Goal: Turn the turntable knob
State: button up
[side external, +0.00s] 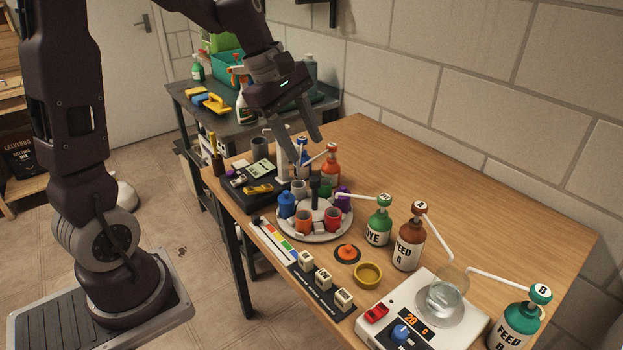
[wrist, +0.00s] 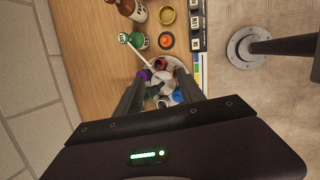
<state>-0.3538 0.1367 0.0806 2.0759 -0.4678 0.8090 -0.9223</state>
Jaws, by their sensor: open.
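The turntable (side external: 328,236) is a round pale disc on the wooden table, with several coloured cups and pots around its rim. Its black upright knob (side external: 314,188) rises from the middle. My gripper (side external: 306,150) is open, above and slightly behind the turntable, its fingers pointing down and apart from the knob. In the wrist view my open gripper (wrist: 160,88) has its two fingers on either side of the turntable (wrist: 184,64), which is partly hidden by them. The knob is hard to make out in that view.
Dye (side external: 378,228) and Feed A (side external: 408,245) bottles with spouts stand right of the turntable. A hotplate with a beaker (side external: 447,300), Feed B (side external: 515,325), a yellow ring (side external: 368,274) and white blocks (side external: 323,279) are nearer. The table's back right is clear.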

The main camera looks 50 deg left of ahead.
aim_at(315, 178)
jog(key=w+a+f+n, duration=0.5)
jog(key=a+f+n, duration=0.3)
jog(key=shift+h, duration=0.3)
jog(key=x, duration=0.7)
jog(key=shift+w, duration=0.2)
jog(key=shift+c, duration=0.5)
grip_shut()
